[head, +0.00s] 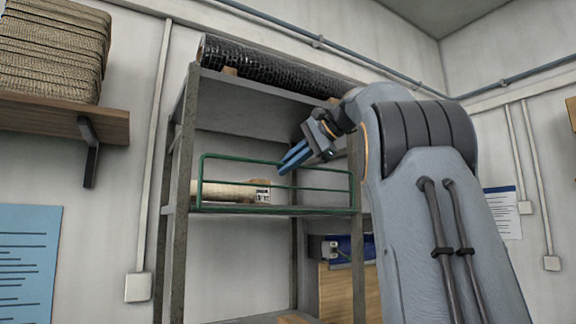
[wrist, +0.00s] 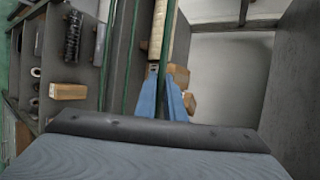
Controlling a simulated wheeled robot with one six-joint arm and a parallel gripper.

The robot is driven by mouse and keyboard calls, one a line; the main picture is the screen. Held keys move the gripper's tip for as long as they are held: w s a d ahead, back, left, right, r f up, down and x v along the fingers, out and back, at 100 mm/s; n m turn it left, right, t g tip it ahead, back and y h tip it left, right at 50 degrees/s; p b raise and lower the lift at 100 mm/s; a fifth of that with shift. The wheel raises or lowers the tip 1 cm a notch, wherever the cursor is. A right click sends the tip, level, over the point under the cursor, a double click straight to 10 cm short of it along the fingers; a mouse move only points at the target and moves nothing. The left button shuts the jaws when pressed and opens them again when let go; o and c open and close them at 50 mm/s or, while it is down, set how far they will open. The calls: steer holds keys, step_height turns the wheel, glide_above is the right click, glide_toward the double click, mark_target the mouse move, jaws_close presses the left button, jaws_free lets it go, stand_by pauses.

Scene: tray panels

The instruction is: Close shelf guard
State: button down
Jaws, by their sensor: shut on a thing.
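The shelf guard (head: 228,181) is a green metal frame with horizontal rails, along the front of the middle shelf (head: 240,210) in the head view. It looks raised and roughly upright; I cannot tell its exact tilt. Its green rails also run lengthwise in the wrist view (wrist: 136,45). My gripper (head: 283,168) has blue fingers at the guard's top rail, right of its middle. The jaws are shut on the guard, though the contact itself is hard to see.
A pale roll (head: 222,190) and a small brown box (head: 262,188) lie behind the guard. A black mesh roll (head: 265,68) lies on the rack's top. The wrist view shows another brown box (wrist: 68,91) at left. Grey rack posts (head: 183,190) flank the shelf.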

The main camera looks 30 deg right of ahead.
steer(key=c, duration=1.8)
jaws_free()
steer(key=shift+w+a+f, duration=0.15)
steer(key=shift+w+a, duration=0.05)
steer(key=shift+w, duration=0.15)
steer(key=shift+c, duration=0.2)
steer(key=shift+s+d+r, duration=0.2)
steer(key=shift+s+d, duration=0.05)
steer(key=shift+s, duration=0.05)
steer(key=v, duration=0.7)
steer(key=shift+s+b, duration=0.2)
steer(key=shift+b, duration=0.25)
